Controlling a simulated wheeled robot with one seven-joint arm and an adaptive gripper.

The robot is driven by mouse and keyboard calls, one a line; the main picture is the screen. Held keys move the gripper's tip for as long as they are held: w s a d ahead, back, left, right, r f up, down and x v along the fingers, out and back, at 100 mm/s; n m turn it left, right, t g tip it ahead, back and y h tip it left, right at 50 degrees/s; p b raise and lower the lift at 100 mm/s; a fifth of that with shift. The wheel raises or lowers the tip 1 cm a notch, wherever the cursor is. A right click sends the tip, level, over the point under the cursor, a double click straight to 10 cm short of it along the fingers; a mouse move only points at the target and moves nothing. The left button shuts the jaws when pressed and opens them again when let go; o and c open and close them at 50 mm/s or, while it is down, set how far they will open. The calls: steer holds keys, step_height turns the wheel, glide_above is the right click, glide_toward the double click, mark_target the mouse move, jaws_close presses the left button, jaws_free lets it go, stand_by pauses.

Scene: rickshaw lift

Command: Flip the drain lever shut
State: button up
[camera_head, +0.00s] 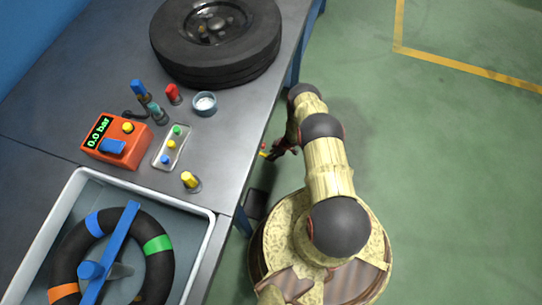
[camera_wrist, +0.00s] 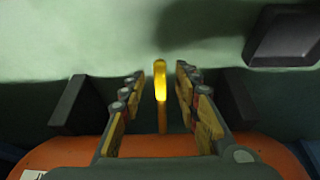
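A narrow yellow lever (camera_wrist: 161,88), which I take to be the drain lever, stands upright in the middle of the wrist view. My gripper (camera_wrist: 160,74) is open, with one finger on each side of it and a gap showing on both sides. The lever rises in front of a rounded orange body (camera_wrist: 150,146) at the bottom of that view; its base is partly hidden. In the head view my gripper (camera_head: 272,152) is low beside the bench's right edge, with a small red and yellow bit at its tip. The lever cannot be made out clearly there.
The grey bench (camera_head: 60,130) carries a wheel (camera_head: 217,75), an orange pump (camera_head: 116,140) reading 0.0 bar, small parts, and a tray (camera_head: 200,222) holding an inner tube. A dark box (camera_wrist: 287,36) lies at upper right in the wrist view. Green floor (camera_head: 450,180) is clear at right.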

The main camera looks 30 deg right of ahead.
steer(key=shift+a+f, duration=0.1)
steer(key=shift+f, duration=0.1)
steer(key=shift+c, duration=0.6)
jaws_close()
